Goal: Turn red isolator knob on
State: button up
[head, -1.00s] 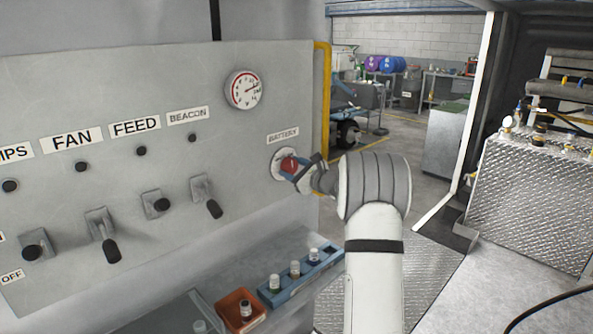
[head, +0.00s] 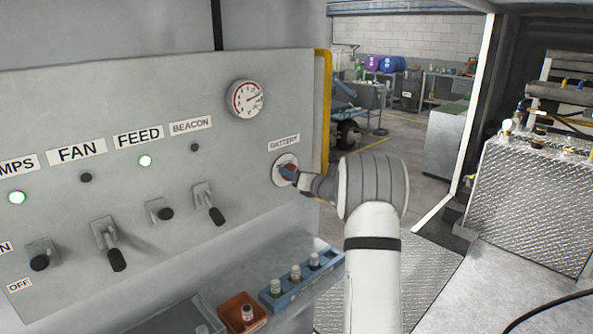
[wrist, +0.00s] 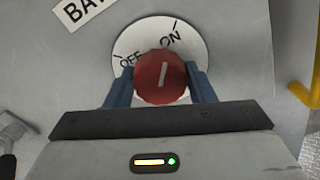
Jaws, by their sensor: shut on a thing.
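The red isolator knob (wrist: 162,77) sits on a round white plate (wrist: 130,48) marked OFF and ON, under the BATTERY label (head: 284,142) on the grey panel. In the wrist view, the white line on the knob points up, tipped slightly right, roughly toward the ON mark. My gripper (wrist: 160,84) is shut on the knob, with one blue finger on each side. In the head view, my gripper (head: 290,174) covers most of the knob.
Several black-handled switches (head: 112,250) stick out from the panel left of the knob. A gauge (head: 246,98) sits above. A blue rack (head: 300,283) with small bottles and an orange tray (head: 230,316) stand below. A yellow rail (head: 322,110) runs along the panel's right edge.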

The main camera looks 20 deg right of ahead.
jog(key=shift+d+r+m, duration=0.15)
jog(key=shift+r+m, duration=0.2)
jog(key=shift+m, duration=0.25)
jog(key=shift+f, duration=0.1)
jog(key=o, duration=0.8)
jog(key=shift+d, duration=0.1)
jog(key=shift+o, duration=0.9)
jog(key=shift+f, duration=0.2)
jog(key=b+v, duration=0.1)
jog(key=v, duration=0.6)
jog(key=shift+s+b, duration=0.3)
jog(key=shift+s, duration=0.1)
